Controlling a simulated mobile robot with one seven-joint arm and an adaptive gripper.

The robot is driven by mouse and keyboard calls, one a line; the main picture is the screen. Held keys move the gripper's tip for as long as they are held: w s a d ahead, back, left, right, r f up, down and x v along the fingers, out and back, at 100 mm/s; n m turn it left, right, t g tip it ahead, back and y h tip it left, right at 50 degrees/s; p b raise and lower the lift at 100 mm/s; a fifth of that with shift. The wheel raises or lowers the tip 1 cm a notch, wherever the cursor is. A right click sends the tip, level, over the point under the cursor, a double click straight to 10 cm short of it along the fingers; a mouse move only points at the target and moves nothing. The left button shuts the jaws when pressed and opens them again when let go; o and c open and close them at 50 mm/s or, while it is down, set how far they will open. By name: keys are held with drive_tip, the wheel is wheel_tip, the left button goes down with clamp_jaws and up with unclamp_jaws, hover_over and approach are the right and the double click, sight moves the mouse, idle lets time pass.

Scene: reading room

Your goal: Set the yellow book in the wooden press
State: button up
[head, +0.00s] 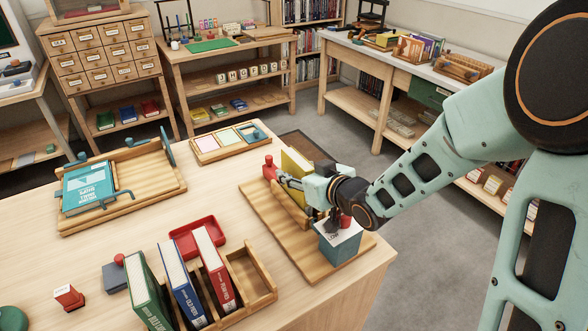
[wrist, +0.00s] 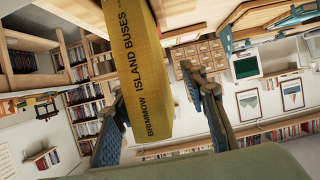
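The yellow book (head: 297,165) stands upright, slightly tilted, on a wooden frame with a slatted base (head: 262,212), which looks like the wooden press, at the right of the table. My gripper (head: 285,180) is at the book, and partly hides it and the frame in the head view. In the wrist view the book's spine (wrist: 145,75) lies between my gripper's fingers (wrist: 160,125). The left finger is close to or against the book, and a clear gap shows before the right finger. My gripper looks open around it. The book's lower part is hidden in the head view.
A wooden rack (head: 262,290) with green, blue and red books is at the front. A wooden tray (head: 150,165) holds a teal book. A red tray (head: 198,238) and a card tray (head: 205,155) lie nearby.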

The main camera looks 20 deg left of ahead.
drive_tip(key=shift+w+d+r, duration=0.1)
drive_tip(key=shift+w+d, duration=0.05)
drive_tip(key=shift+d, duration=0.05)
drive_tip(key=shift+d+r, duration=0.1)
drive_tip(key=shift+d+r, duration=0.1)
drive_tip(key=shift+d, duration=0.1)
drive_tip(key=v, duration=1.1)
drive_tip(key=shift+s, duration=0.4)
